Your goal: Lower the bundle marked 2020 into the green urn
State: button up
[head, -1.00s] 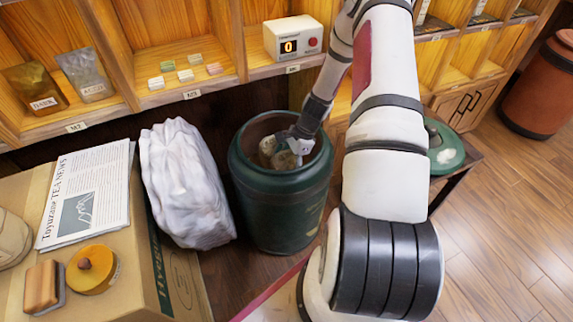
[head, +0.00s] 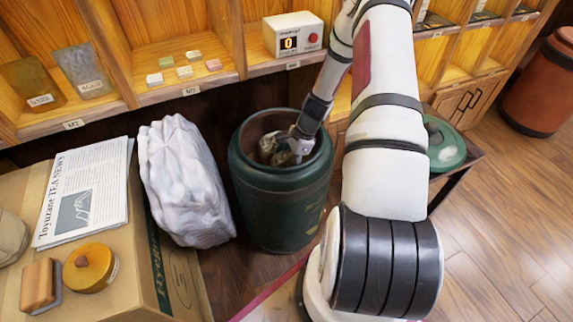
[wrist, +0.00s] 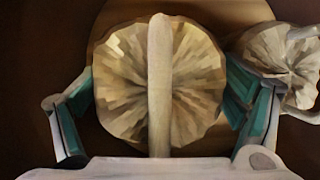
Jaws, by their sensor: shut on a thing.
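The green urn (head: 280,200) stands open on the floor in the middle of the head view. My gripper (head: 298,142) reaches down into its mouth. In the wrist view, my gripper (wrist: 160,100) is shut on a round, pleated, paper-coloured bundle (wrist: 120,85), with one teal-padded finger on each side. A pale vertical band crosses the bundle's middle. No 2020 mark can be read on it. A second pleated bundle (wrist: 285,65) lies beside it to the right in the wrist view. The urn's floor is mostly dark and hidden.
A white crumpled sack (head: 182,185) stands close left of the urn. A cardboard box (head: 140,230) with a newspaper (head: 85,190) is further left. Wooden shelves (head: 165,50) run behind, with a white counter device (head: 293,36). A green lid (head: 443,145) lies on a low table at right.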

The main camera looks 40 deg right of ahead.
aim_at(287, 151)
jog(key=shift+f+b, duration=0.7)
jog(key=shift+f, duration=0.4)
dwell(0.6)
jog(key=o, duration=1.5)
jog(key=shift+c, duration=0.2)
notch_tip(287, 151, up, 10)
